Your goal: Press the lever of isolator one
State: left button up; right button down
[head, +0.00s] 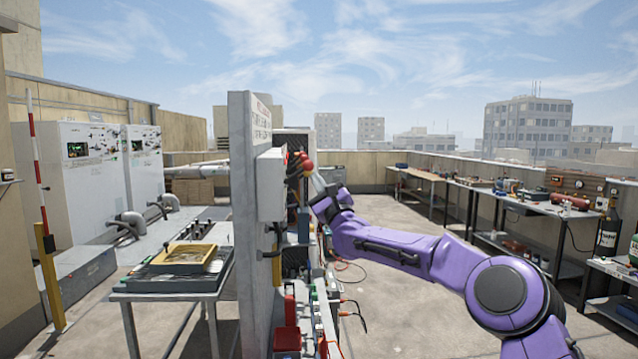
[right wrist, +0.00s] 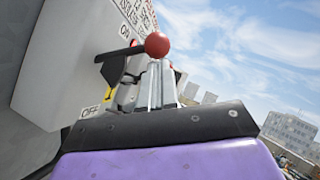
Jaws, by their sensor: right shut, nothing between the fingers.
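The isolator box (head: 271,184) is pale grey and fixed to the side of an upright grey panel; its lever carries a red ball knob (head: 308,165). In the right wrist view the box (right wrist: 75,55) shows ON above and OFF below. The dark lever arm (right wrist: 120,53) reaches out near the ON mark to the red ball (right wrist: 157,45). My right gripper (head: 314,178) is shut and empty, close by the knob. In the wrist view its fingertips (right wrist: 160,66) overlap the ball's lower edge; I cannot tell whether they touch. My left gripper is not in view.
The grey panel (head: 241,230) stands upright beside my right gripper. A table with a yellow tray (head: 186,254) is to its left. White condenser cabinets (head: 85,170) stand far left. Workbenches with tools (head: 540,208) line the right. Open floor (head: 400,290) lies between.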

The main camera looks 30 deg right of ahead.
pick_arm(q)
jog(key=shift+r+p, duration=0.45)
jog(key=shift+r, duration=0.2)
pick_arm(e)
jog(key=shift+r, duration=0.5)
jog(key=shift+r+h, duration=0.15)
jog(key=shift+h, duration=0.15)
